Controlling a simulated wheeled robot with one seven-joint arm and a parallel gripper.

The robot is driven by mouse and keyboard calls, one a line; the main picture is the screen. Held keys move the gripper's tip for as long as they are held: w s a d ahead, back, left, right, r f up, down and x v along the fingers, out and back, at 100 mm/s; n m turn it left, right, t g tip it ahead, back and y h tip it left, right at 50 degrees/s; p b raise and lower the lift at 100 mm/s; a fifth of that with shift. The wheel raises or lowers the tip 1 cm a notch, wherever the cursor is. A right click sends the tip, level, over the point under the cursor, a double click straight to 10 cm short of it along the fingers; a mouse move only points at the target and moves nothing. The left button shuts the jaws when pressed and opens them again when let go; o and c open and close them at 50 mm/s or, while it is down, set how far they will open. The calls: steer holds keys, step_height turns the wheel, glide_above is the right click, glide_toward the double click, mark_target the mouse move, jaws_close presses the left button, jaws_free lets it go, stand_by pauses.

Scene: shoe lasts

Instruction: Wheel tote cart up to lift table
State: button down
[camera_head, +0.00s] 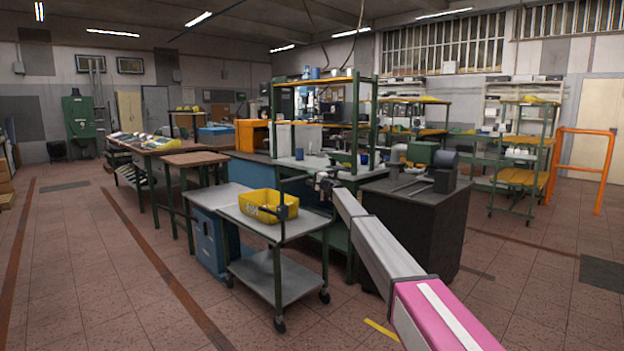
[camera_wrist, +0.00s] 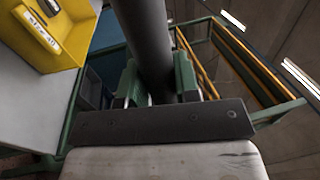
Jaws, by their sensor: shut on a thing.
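The tote cart (camera_head: 308,224) stands in the middle of the head view, with a grey top, a lower shelf (camera_head: 270,277), green legs and dark casters. A yellow tote (camera_head: 262,206) with a white label sits on its top; the tote also shows in the wrist view (camera_wrist: 72,38). My gripper (camera_head: 324,182) is at the cart's right end. In the wrist view my gripper (camera_wrist: 157,88) is shut on a dark round bar (camera_wrist: 147,35), the cart's push handle, with a green finger on each side. I cannot tell which piece is the lift table.
A blue cabinet with a grey top (camera_head: 212,194) is close to the cart's left. Behind it is a brown-topped table (camera_head: 205,158). A dark cabinet (camera_head: 425,215) stands at the right, near my arm. An orange rail (camera_head: 552,165) is farther right. The front-left floor is clear.

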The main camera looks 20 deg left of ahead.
steer(key=shift+w+a, duration=0.35)
steer(key=shift+a, duration=0.15)
steer(key=c, duration=0.8)
jaws_free()
steer(key=shift+a, duration=0.2)
steer(key=shift+c, duration=0.2)
steer(key=shift+d, duration=0.1)
steer(key=shift+s+d, duration=0.1)
steer(key=shift+d, duration=0.05)
steer(key=v, duration=1)
steer(key=shift+d+f, duration=0.15)
steer(key=shift+d, duration=0.05)
steer(key=shift+s, duration=0.1)
